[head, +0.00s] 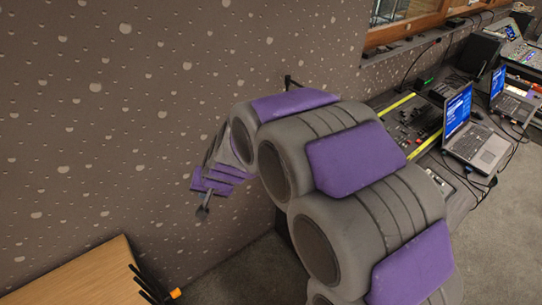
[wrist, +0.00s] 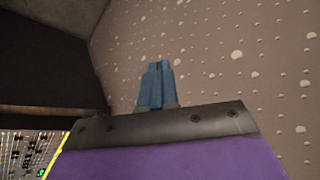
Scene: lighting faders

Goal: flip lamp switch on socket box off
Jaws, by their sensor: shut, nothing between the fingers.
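I cannot make out the socket box or its lamp switch in either view; my arm covers part of the desk in the head view. My gripper (head: 204,207) hangs at the end of my arm in front of the speckled wall, left of the desk. In the wrist view the blue fingers of my gripper (wrist: 157,66) are together with nothing between them, and the speckled wall is behind them.
A desk with dark fader gear (head: 418,122) and yellow strips stands right of my arm. An open laptop (head: 478,145) sits there, with another laptop (head: 512,98) beyond. A wooden top (head: 80,278) is at lower left. A lit panel (wrist: 18,150) shows at the wrist view's lower left.

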